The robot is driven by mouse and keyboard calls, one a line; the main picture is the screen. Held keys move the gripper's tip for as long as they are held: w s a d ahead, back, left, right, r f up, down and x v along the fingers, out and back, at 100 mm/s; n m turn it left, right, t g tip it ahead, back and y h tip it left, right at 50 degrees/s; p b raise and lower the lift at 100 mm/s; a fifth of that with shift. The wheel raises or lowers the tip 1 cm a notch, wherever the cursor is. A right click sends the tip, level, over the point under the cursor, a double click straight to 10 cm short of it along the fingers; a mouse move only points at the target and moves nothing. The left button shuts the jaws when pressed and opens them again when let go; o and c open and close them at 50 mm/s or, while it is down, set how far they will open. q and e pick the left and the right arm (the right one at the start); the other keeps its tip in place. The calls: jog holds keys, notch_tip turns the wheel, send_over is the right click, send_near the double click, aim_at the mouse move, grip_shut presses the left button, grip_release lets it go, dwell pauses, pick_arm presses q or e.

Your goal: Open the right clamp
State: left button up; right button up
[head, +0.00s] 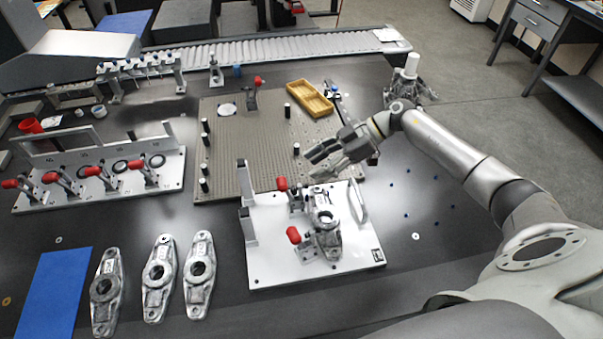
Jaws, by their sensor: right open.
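A white fixture plate (275,270) lies on the dark table and holds a grey metal part (325,218). Two toggle clamps with red handles stand at the part's left side: a far one (282,183) and a near one (293,235). Which of them counts as the right clamp I cannot tell. Their handles point left, away from the part; whether they press on it is too small to tell. My right gripper (308,166) is open and empty, just beyond the plate's far edge, close to the far clamp and apart from it. My left gripper is out of view.
A perforated base plate (235,140) with black posts and a yellow tray (310,97) lies behind. A white rack with several red-handled clamps (100,180) stands left. Loose metal parts (158,275) and a blue mat (55,290) lie front left.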

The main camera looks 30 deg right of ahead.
jog(key=v, duration=0.3)
jog(key=shift+s+d+r, duration=0.1)
jog(key=shift+d+r, duration=0.1)
jog(key=shift+d, duration=0.1)
dwell(0.3)
